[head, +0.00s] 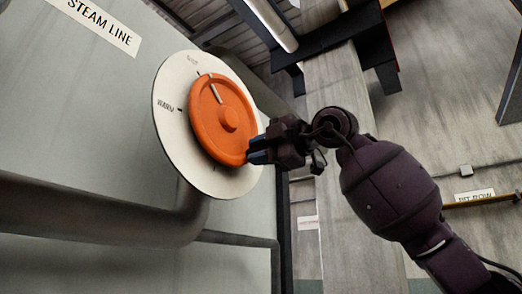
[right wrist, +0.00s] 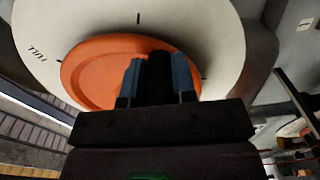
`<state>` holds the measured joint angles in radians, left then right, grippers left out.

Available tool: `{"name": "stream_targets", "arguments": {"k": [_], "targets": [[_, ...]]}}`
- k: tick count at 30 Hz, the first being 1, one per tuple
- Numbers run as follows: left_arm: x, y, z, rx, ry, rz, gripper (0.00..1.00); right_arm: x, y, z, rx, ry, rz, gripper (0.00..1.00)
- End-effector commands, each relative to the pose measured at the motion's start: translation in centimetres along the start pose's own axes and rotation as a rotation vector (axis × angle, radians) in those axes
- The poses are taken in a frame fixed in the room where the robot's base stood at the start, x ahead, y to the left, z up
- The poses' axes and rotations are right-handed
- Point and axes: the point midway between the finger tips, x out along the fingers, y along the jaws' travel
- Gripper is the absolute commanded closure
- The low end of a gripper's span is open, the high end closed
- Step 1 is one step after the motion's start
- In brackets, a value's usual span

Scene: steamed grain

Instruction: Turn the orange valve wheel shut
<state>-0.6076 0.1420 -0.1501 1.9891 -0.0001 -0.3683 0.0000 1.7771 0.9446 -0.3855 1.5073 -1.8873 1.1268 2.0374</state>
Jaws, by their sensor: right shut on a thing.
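The orange valve wheel (head: 222,120) is a disc with a round hub, set on a white dial plate (head: 172,122) on the grey panel. A pale pointer mark on the wheel points up toward the top label of the dial. "WARM" is printed at the dial's left. My right gripper (head: 254,150) is shut on the wheel's right lower rim. In the right wrist view, its blue-tipped fingers (right wrist: 160,78) overlap the wheel (right wrist: 100,72), and the dial plate (right wrist: 225,30) shows behind, with "FULL" at its left. My left gripper is not in view.
A "STEAM LINE" label (head: 98,22) is above left of the dial. A thick grey pipe (head: 100,212) runs below and behind it. A concrete column (head: 350,120) stands behind my right arm, and a yellow rail (head: 482,200) is at the far right.

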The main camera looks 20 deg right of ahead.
Motion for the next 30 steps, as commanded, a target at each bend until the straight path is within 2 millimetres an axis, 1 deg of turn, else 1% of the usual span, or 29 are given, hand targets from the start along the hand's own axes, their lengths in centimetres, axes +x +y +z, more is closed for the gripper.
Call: {"name": "stream_targets", "arguments": {"k": [1,4,20,21,23,24,25,30], "targets": [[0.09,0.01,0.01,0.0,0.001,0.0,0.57,0.11,-0.34,-0.07,-0.003,0.0,-0.004,1.0],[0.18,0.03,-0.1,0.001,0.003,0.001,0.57,0.11,-0.48,-0.22,-0.003,0.0,-0.005,1.0],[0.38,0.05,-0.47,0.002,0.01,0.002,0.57,0.16,-0.69,-0.43,-0.006,0.002,-0.007,1.0],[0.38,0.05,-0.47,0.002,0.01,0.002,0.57,0.17,-0.7,-0.44,-0.006,0.002,-0.007,0.68],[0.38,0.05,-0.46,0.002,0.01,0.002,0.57,0.16,-0.67,-0.43,-0.006,0.002,-0.007,0.59],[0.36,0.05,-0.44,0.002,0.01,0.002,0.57,0.14,-0.64,-0.42,-0.006,0.001,-0.006,0.53],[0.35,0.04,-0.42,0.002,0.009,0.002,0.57,0.13,-0.61,-0.41,-0.006,0.001,-0.005,0.49],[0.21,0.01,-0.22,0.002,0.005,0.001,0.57,0.07,-0.51,-0.37,-0.005,0.001,-0.003,0.49]]}}
